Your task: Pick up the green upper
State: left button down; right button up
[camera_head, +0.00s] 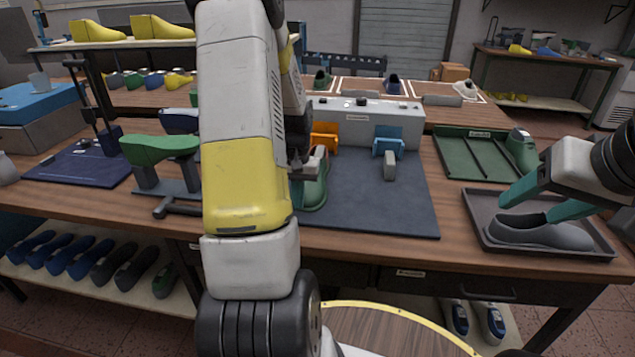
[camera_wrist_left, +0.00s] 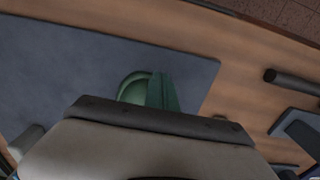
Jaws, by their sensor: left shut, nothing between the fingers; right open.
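The green upper (camera_head: 316,192) stands on the dark mat, left of the mat's middle, partly hidden by my left arm in the head view. In the left wrist view the green upper (camera_wrist_left: 132,88) shows as a rounded green rim, partly covered by the fingers. My left gripper (camera_wrist_left: 162,90) is shut and empty, its teal fingers together over or beside the upper; contact cannot be told. In the head view most of it is hidden by the arm. My right gripper (camera_head: 543,203) is open, its teal fingers above a grey shoe-shaped piece (camera_head: 540,233) in a grey tray (camera_head: 484,222).
A grey machine (camera_head: 370,110) with orange and blue holders stands behind the dark mat (camera_head: 400,205). A green last (camera_head: 160,147) sits on a stand at left. A green divided tray (camera_head: 468,152) lies at right.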

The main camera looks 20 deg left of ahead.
pick_arm(q)
jog(key=shift+w+a, duration=0.25)
jog(key=shift+w, duration=0.6)
